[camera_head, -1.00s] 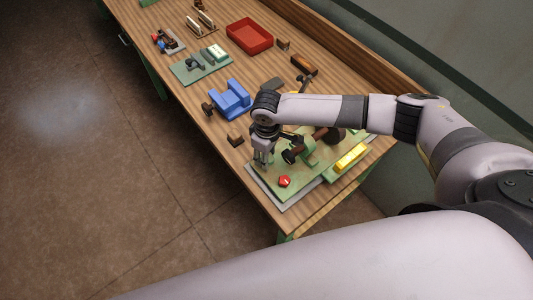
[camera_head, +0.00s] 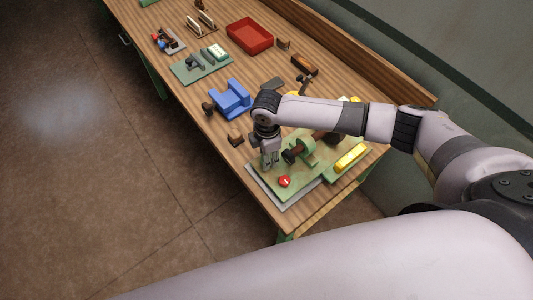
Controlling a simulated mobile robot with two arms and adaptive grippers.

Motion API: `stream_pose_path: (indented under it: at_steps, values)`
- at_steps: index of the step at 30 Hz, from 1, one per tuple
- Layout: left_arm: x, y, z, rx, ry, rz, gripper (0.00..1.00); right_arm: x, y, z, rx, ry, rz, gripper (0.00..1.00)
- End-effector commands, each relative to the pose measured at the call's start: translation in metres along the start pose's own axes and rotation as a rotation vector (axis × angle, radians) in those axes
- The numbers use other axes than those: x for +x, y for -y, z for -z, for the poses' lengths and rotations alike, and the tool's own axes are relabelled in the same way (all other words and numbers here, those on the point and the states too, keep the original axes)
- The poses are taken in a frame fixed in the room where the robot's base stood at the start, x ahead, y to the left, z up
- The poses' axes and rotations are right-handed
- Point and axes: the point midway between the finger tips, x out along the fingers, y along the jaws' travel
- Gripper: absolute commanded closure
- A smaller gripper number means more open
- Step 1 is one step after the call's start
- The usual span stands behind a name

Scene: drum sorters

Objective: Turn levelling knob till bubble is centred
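A red knob (camera_head: 285,181) with a pale mark sits near the front corner of a green plate (camera_head: 312,178) on the bench. A yellow block (camera_head: 350,157), possibly the level, lies along the plate's right side; no bubble can be made out at this size. My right gripper (camera_head: 271,167) points down over the plate, just up and left of the red knob and apart from it in the picture. Its fingers are small, and their opening cannot be judged. It appears to hold nothing. My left gripper is out of view.
A green stand with a dark brown roller (camera_head: 292,155) stands on the plate, close right of the gripper. A blue cradle (camera_head: 230,98), a small brown block (camera_head: 235,139) and a red tray (camera_head: 250,35) are farther along the bench (camera_head: 210,135). The bench edge is close at left.

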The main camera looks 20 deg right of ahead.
Motion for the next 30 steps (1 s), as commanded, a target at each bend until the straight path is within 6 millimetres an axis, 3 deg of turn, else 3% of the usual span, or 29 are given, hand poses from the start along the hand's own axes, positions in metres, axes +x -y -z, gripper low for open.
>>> stream_pose_path:
  at_steps: [13,30]
  values:
    - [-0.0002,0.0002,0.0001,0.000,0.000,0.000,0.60,-0.0013,-0.0015,-0.0004,-0.292,0.000,-0.004,0.91]
    - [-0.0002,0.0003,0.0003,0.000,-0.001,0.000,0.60,-0.0015,-0.0017,-0.0004,-0.367,0.000,-0.005,0.91]
